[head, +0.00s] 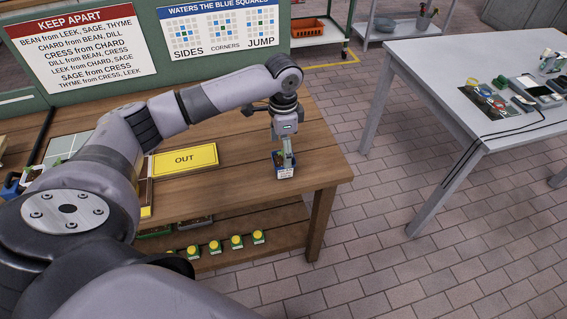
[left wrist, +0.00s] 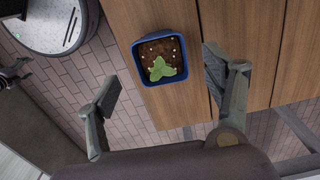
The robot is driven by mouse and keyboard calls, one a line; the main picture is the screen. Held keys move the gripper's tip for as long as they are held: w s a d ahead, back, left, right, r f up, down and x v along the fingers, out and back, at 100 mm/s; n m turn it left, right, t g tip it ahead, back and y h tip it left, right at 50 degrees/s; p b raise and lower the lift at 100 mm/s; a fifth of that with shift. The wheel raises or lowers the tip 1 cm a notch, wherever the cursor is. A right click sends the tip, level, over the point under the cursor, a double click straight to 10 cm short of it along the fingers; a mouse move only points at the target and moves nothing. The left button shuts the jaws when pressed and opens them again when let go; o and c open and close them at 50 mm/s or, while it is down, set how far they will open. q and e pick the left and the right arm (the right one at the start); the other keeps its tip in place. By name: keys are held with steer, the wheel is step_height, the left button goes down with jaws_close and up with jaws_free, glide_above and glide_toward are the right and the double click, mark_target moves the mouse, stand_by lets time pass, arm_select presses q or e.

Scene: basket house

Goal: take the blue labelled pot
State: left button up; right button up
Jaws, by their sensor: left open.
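The blue pot (left wrist: 137,71) shows from above in the left wrist view, with brown soil, small pale specks and a green leafy plant. In the head view the pot (head: 284,174) stands near the right end of the wooden bench (head: 240,180), with a white and blue label facing me. My left gripper (head: 286,150) points down at the pot. In the left wrist view its fingers (left wrist: 162,80) are spread wide, one toward each side of the pot, and empty. I cannot tell how high they are above it. My right gripper is not in view.
A yellow OUT plate (head: 185,160) lies on the bench left of the pot. Several yellow-topped items (head: 215,246) stand on the shelf below. A grey table (head: 440,62) with small devices stands to the right across clear brick floor. Signs (head: 82,42) hang behind the bench.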

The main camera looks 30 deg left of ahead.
arm_select(q)
step_height(320, 180, down, 6)
steer(key=shift+r+p, duration=0.15)
steer(key=shift+p, duration=0.4)
steer(key=c, duration=1.4)
steer(key=shift+w+r, duration=0.1)
steer(key=shift+c, duration=0.2)
